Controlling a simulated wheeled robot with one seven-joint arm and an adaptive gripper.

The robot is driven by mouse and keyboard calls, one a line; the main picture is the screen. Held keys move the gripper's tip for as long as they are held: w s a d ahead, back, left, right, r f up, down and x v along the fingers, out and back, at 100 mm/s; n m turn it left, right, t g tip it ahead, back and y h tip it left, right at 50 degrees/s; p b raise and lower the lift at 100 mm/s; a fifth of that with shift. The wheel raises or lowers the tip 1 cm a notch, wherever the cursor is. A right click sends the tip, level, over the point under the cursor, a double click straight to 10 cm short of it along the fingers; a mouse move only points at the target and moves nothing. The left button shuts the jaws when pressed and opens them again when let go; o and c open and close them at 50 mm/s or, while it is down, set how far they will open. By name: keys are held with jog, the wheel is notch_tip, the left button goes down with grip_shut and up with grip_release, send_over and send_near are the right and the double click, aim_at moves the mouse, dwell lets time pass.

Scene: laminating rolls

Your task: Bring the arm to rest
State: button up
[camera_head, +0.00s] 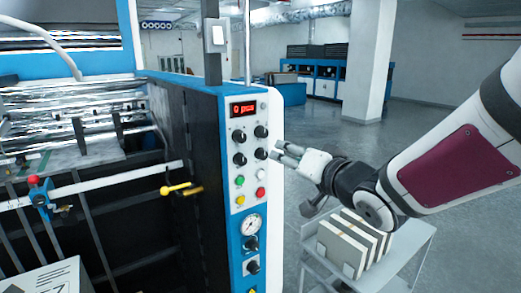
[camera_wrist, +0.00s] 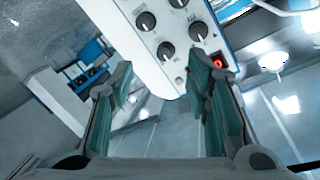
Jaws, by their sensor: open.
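My arm (camera_head: 455,165) reaches in from the right in the head view. My gripper (camera_head: 284,151) is at the right edge of the machine's control panel (camera_head: 238,107), level with its lower dark knobs. In the wrist view my gripper (camera_wrist: 165,105) is open, its two green-padded fingers apart with nothing between them. Beyond the fingers the panel (camera_wrist: 170,20) shows with several dark knobs and a red display (camera_wrist: 218,61). Whether a fingertip touches the panel cannot be told.
The blue and black laminating machine (camera_head: 195,150) fills the left. A grey cart (camera_head: 415,250) with upright boards (camera_head: 345,247) stands below my gripper. A white pillar (camera_head: 368,60) and blue cabinets (camera_head: 315,75) are farther back. The floor between is clear.

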jog(key=s+d+g+h, duration=0.2)
jog(key=s+d+h, duration=0.25)
jog(key=d, duration=0.35)
jog(key=s+d+f+n+g+h, duration=0.1)
jog(key=s+f+g, duration=0.2)
jog(key=s, duration=0.7)
jog(key=s+d+f+n+g+h+b, duration=0.1)
jog(key=s+g, duration=0.3)
jog(key=s, duration=0.7)
jog(key=shift+d+f, duration=0.7)
jog(key=shift+f, duration=0.2)
jog(key=shift+s, duration=0.1)
